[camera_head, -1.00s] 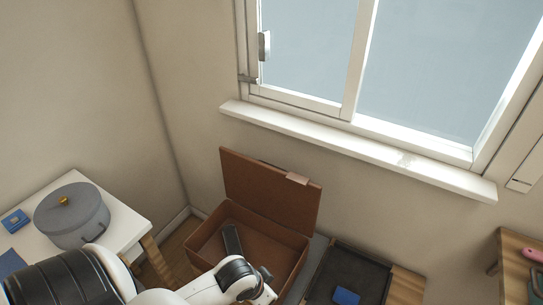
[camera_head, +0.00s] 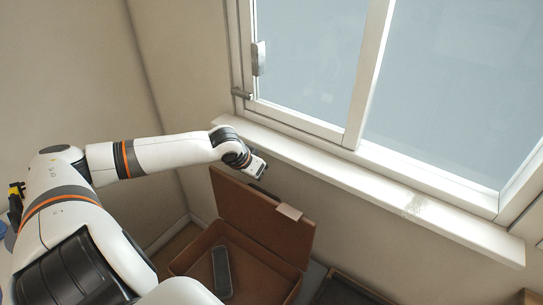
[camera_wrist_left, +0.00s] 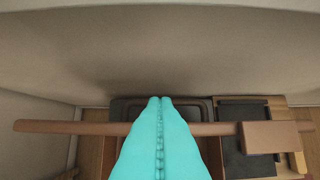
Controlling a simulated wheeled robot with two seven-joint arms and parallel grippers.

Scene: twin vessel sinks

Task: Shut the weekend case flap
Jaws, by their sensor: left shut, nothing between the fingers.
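The brown weekend case (camera_head: 190,264) stands open on the floor side below the window. Its flap (camera_head: 255,216) stands up at the back, with a lighter tan tab (camera_head: 289,211) on its top edge. My left gripper (camera_head: 258,171) is just above the flap's top edge, towards its left half. In the left wrist view, its teal fingers (camera_wrist_left: 160,105) are shut together and empty, and they cover part of the flap's edge (camera_wrist_left: 70,127). The tab (camera_wrist_left: 270,137) is to their right. I cannot tell whether the fingers touch the flap. My right gripper is out of view.
A dark, long object (camera_head: 221,270) lies in the case. The wall and the white window sill (camera_head: 370,194) are close behind the flap. A dark tray (camera_head: 345,291) is to the right of the case, partly cut off.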

